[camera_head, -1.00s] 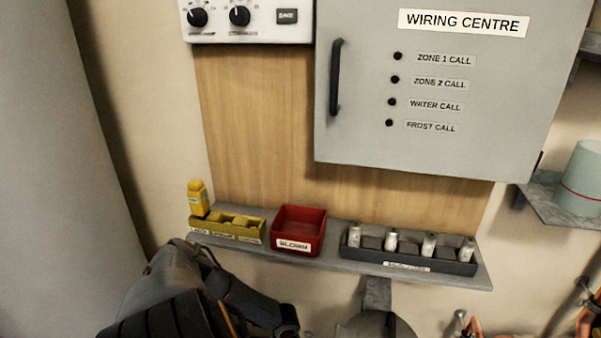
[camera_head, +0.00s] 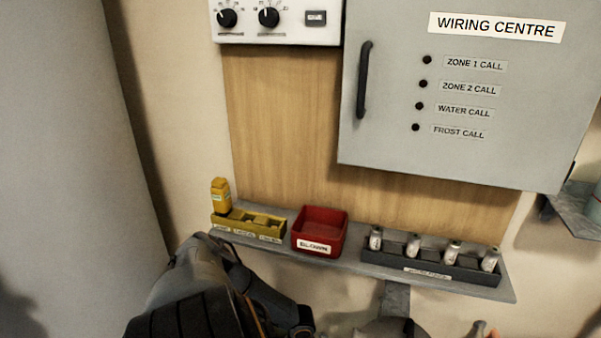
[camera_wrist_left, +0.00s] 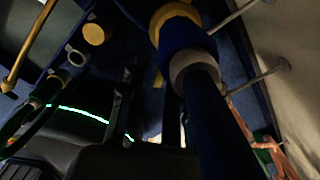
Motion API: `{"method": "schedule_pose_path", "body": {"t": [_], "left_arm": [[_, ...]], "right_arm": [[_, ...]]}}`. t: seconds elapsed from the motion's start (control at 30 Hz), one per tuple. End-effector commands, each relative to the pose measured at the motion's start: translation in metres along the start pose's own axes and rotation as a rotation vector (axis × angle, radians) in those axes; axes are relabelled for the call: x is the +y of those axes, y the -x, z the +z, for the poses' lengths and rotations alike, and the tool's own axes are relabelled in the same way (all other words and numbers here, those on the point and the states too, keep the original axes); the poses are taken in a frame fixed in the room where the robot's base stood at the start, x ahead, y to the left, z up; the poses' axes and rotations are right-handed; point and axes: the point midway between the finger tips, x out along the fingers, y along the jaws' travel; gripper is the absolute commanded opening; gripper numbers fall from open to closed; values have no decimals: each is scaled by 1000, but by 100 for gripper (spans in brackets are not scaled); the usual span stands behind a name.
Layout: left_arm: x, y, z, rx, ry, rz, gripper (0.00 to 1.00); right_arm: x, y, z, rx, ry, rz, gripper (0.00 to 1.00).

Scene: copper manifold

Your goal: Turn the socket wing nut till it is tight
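No socket wing nut can be made out in the head view. My left arm comes in at the bottom of the head view, but its gripper is out of that picture. In the dark left wrist view, my left gripper (camera_wrist_left: 150,105) shows two dark fingers standing apart, with a gap between them and nothing seen held there. Beside them runs a thick dark blue pipe (camera_wrist_left: 215,110) with a pale collar and a yellow ring (camera_wrist_left: 172,14) at its upper end. Whether any of this is the wing nut's fitting, I cannot tell. My right gripper is in neither view.
A shelf (camera_head: 340,262) on the wall carries a yellow bin (camera_head: 262,228) with a yellow bottle (camera_head: 220,195), a red bin (camera_head: 319,230) and a dark tray (camera_head: 455,270) of small pale cylinders. The wiring centre cabinet (camera_head: 400,150) hangs above. Copper-coloured pipes (camera_wrist_left: 245,125) show in the wrist view.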

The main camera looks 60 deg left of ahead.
Motion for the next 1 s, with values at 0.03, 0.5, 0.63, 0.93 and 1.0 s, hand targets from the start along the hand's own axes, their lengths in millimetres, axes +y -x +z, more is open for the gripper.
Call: {"method": "schedule_pose_path", "body": {"t": [0.03,0.5,0.63,0.93,1.0], "left_arm": [[0,3,0,-1,-1,-1,32],[0,68,1,-1,-2,1,32],[0,74,0,0,0,1,32],[0,74,0,1,0,1,32],[0,74,0,1,-1,1,32]], "right_arm": [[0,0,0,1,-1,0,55],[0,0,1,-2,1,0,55],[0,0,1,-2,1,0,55],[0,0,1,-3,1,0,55],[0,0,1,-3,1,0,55]]}}
